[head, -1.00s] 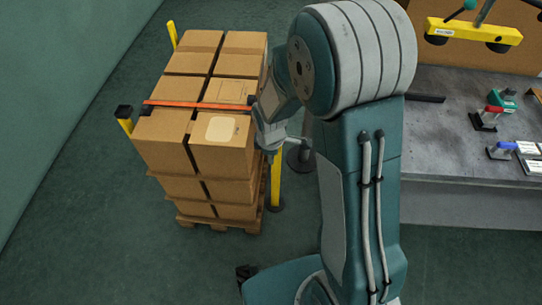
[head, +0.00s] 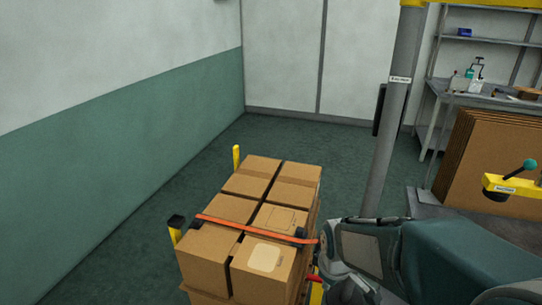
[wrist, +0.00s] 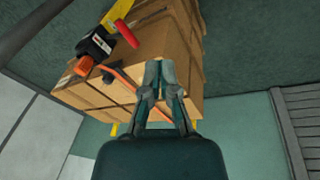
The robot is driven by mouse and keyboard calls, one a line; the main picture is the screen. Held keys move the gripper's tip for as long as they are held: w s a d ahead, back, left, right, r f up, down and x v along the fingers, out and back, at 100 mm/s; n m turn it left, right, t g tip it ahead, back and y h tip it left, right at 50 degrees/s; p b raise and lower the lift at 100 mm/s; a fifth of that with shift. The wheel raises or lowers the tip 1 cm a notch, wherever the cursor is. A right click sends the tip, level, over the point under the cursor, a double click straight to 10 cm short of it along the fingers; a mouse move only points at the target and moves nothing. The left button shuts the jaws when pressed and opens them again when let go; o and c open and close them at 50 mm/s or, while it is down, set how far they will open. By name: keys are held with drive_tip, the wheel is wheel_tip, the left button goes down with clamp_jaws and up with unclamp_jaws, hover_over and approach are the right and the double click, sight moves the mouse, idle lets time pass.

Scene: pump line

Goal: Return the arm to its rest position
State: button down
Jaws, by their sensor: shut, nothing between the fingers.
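My arm (head: 440,262) shows in the lower right of the head view, folded low beside the box stack. My gripper (wrist: 160,70) shows in the wrist view with its two fingers together and nothing between them. Its fingertips overlap the stack of cartons (wrist: 165,38) in that picture; I see no clear contact. In the head view the cartons (head: 212,237) stand just left of my arm. An orange strap (head: 235,224) runs across their top. The gripper's fingers cannot be made out in the head view.
A yellow post (head: 236,157) and a black-capped post (head: 176,222) stand by the stack. A grey column (head: 390,130) rises behind my arm. Flat cardboard (head: 485,160) and a workbench (head: 500,98) are at the right. Floor (head: 290,142) behind the stack is clear.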

drive_tip(key=s+d+r+m+t, duration=0.2)
drive_tip(key=s+r+m+t, duration=0.1)
drive_tip(key=s+r+m, duration=0.6)
drive_tip(key=s+r, duration=0.4)
drive_tip(key=s, duration=0.1)
drive_tip(key=shift+d+r, duration=0.15)
drive_tip(key=shift+d, duration=0.05)
idle(1.0)
